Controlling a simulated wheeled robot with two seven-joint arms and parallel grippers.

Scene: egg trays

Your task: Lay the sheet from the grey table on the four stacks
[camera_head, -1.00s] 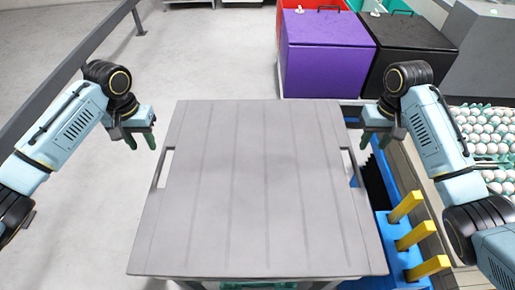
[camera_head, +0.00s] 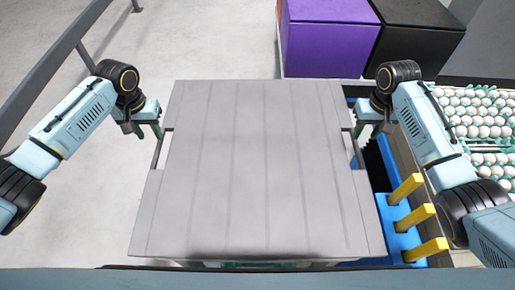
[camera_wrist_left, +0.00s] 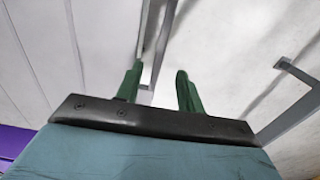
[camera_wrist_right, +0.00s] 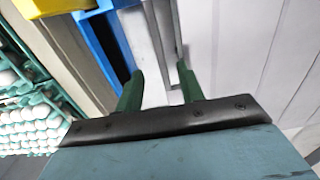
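The grey ribbed sheet (camera_head: 260,170) lies flat in the middle of the head view, with a slot near its left edge and another near its right. What bears it is mostly hidden; a strip of green shows under its near edge. My left gripper (camera_head: 148,131) is at the left slot, its fingers apart on either side of the edge strip in the left wrist view (camera_wrist_left: 157,88). My right gripper (camera_head: 366,130) is at the right slot, its fingers also apart around the strip in the right wrist view (camera_wrist_right: 160,92). Neither appears closed on it.
Green trays of white eggs (camera_head: 487,131) stand at the right. A blue base (camera_head: 397,240) with yellow posts (camera_head: 414,217) lies beside the sheet's right edge. Purple (camera_head: 328,45) and black (camera_head: 415,45) bins stand behind. A grey rail (camera_head: 60,70) runs at the left; floor there is clear.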

